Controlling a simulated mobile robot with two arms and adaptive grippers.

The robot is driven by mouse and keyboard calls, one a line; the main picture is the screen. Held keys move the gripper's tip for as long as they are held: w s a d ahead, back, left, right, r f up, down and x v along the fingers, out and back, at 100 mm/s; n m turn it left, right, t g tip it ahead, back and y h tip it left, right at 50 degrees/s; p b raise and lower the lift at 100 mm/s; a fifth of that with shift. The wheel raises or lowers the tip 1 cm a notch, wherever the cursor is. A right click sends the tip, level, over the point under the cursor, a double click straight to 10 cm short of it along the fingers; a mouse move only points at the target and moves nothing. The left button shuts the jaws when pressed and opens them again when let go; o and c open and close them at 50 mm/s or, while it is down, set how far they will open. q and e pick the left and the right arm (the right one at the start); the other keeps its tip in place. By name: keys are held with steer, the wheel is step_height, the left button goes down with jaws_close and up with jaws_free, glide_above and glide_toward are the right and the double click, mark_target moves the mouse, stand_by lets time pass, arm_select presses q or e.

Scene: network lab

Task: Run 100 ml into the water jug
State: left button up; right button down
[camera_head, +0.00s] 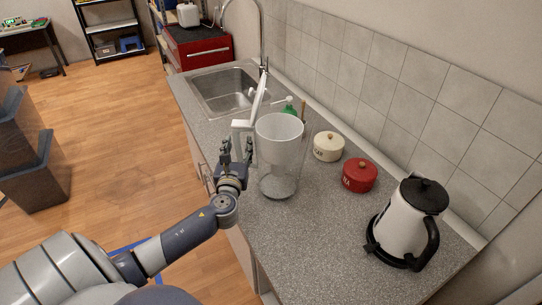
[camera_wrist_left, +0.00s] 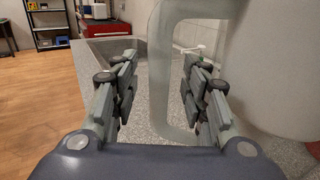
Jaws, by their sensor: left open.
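The water jug (camera_head: 280,140), a tall clear-grey pitcher, stands upright on the counter in front of the sink. Its handle (camera_head: 240,130) points left, toward my left gripper (camera_head: 237,152). In the left wrist view the left gripper (camera_wrist_left: 160,85) is open, with a finger on each side of the upright handle (camera_wrist_left: 159,75). I see no finger closed on it. The jug body (camera_wrist_left: 285,70) fills the right of that view. No water is visible in the jug. The steel sink (camera_head: 222,92) has a tall curved tap (camera_head: 262,35) behind it. My right gripper is not in view.
A cream pot (camera_head: 328,147), a red pot (camera_head: 359,176) and a white kettle (camera_head: 408,222) stand right of the jug. A green bottle (camera_head: 289,106) is behind it. The tiled wall (camera_head: 400,80) bounds the counter. The near counter top (camera_head: 310,250) is clear.

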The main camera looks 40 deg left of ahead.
arm_select(q)
steer(key=shift+w+a, duration=0.1)
steer(key=shift+w, duration=0.15)
steer(key=shift+s, duration=0.1)
steer(key=shift+c, duration=1.2)
jaws_close()
steer(key=shift+r, duration=0.2)
